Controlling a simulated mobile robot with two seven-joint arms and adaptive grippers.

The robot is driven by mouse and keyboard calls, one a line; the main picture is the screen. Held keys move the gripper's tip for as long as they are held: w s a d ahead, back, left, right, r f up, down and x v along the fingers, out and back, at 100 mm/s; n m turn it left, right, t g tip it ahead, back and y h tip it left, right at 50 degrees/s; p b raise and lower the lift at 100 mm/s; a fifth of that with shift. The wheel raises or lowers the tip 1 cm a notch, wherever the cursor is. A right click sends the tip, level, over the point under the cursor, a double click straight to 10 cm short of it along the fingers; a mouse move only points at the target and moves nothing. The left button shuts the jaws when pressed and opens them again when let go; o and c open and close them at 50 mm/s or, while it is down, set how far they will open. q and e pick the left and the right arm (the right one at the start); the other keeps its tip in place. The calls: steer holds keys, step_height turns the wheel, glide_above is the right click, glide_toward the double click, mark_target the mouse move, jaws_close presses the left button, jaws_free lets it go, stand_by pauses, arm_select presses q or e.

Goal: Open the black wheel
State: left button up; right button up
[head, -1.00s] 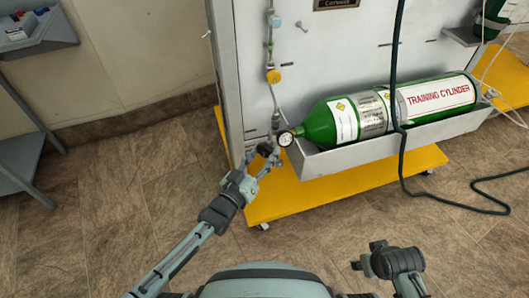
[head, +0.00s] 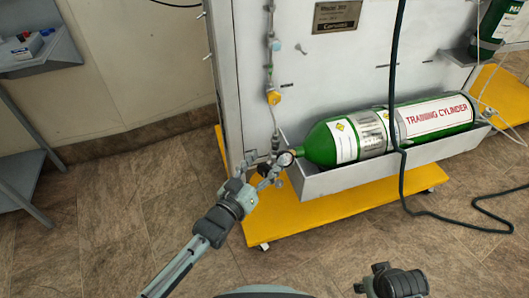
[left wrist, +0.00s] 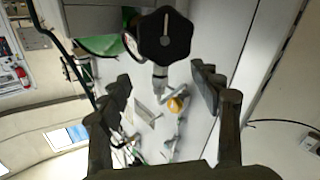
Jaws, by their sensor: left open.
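The black wheel (left wrist: 165,36) is a dark lobed knob with a pale slot, on a metal stem in the left wrist view. In the head view it shows as a small dark shape (head: 264,169) below the pipe fittings, partly hidden by my fingers. My left gripper (head: 262,173) is open around the wheel's place. In the left wrist view its fingers (left wrist: 162,88) stand apart, with the wheel beyond the tips; contact cannot be told. My right gripper (head: 388,282) is low at the bottom right, away from the panel, its jaws unclear.
A green training cylinder (head: 420,122) lies in a grey trough (head: 345,180) right of the wheel. A round gauge (head: 285,159) sits close beside my left fingers. A yellow valve (head: 273,97) is on the pipe above. A dark hose (head: 394,60) hangs before the cylinder. Floor at left is open.

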arm_select(q)
step_height(320, 180, up, 5)
steer(key=shift+f, duration=0.1)
stand_by(0.6)
